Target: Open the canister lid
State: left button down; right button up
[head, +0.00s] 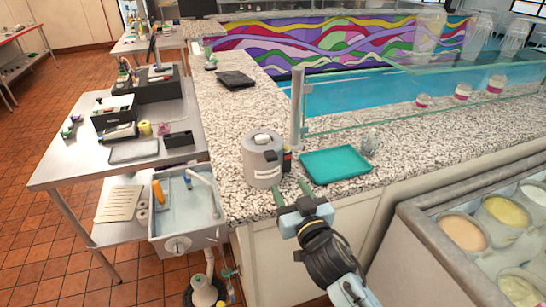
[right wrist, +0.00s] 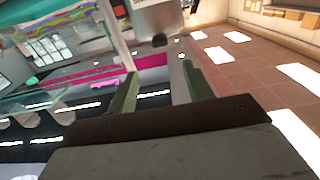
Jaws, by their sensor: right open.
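The canister (head: 260,168) is a grey, rounded metal container with a pale label on its front. It stands upright on the speckled counter, and its lid (head: 263,138) with a light knob sits on top. A dark and red part shows at its right side. My right gripper (head: 291,189) is open and empty, just in front of the canister and to its right, lower than the lid. In the right wrist view a pale grey body, probably the canister (right wrist: 155,18), shows at the top beyond the two green fingers. My left gripper is not in view.
A teal tray (head: 336,165) lies right of the canister, beside a small clear object (head: 370,142). A metal post (head: 297,105) and glass panel stand behind. A sink (head: 187,212) is at left, an ice-cream freezer (head: 420,225) at right.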

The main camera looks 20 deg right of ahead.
aim_at(273, 160)
jog(key=w, duration=1.2)
jog(key=shift+w+a+f+p, duration=0.1)
jog(key=shift+w+a+p, duration=0.2)
jog(key=shift+p, duration=0.1)
jog(key=shift+d, duration=0.1)
grip_shut()
